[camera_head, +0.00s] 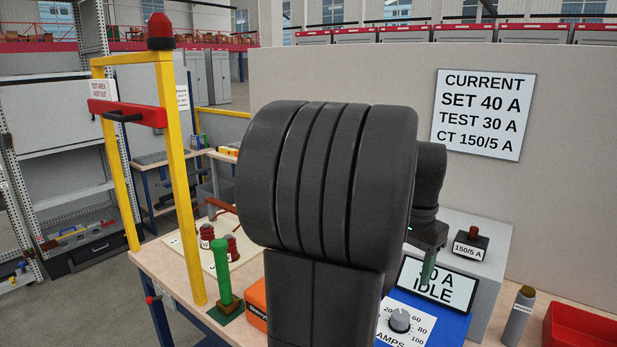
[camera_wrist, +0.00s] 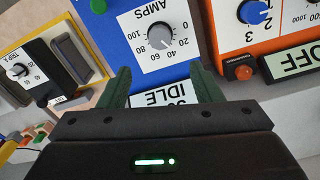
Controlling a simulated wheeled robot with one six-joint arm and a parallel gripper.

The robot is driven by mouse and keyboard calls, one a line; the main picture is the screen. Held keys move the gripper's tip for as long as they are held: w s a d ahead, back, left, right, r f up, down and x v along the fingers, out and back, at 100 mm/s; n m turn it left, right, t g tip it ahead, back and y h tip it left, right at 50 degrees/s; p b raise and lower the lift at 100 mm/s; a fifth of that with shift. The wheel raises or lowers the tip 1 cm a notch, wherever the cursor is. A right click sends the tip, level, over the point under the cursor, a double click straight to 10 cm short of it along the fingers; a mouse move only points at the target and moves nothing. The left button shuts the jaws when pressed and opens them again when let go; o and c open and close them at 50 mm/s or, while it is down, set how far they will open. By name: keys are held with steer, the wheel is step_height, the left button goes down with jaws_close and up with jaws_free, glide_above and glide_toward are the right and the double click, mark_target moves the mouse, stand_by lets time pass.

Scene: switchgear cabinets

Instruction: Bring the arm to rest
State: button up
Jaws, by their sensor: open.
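My arm (camera_head: 325,190) fills the middle of the head view, raised and bent above the workbench. My gripper (camera_head: 428,268) points down near a display (camera_head: 455,287) reading IDLE, which it partly covers. In the wrist view, the two green fingers of my gripper (camera_wrist: 162,87) are spread apart with nothing between them. Beyond them are the IDLE display (camera_wrist: 160,100) and the AMPS dial (camera_wrist: 160,37) of a blue unit, seen upside down. I cannot tell the exact gap between fingers and unit.
A yellow frame (camera_head: 180,180) with a red lamp (camera_head: 160,32) stands left. A green post (camera_head: 221,272), orange case (camera_head: 256,303), grey cylinder (camera_head: 518,316) and red bin (camera_head: 582,330) stand on the bench. A grey box carries a 150/5 A block (camera_head: 469,249). A sign hangs behind.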

mark_target(401, 315)
step_height(401, 315, down, 13)
steer(key=shift+f+p, duration=0.1)
steer(key=shift+p, duration=0.25)
steer(key=shift+n, duration=0.5)
steer(key=n, duration=0.4)
steer(key=shift+n, duration=0.4)
steer(key=n+b, duration=0.1)
steer(key=n, duration=0.5)
step_height(401, 315, up, 6)
steer(key=shift+r, duration=0.15)
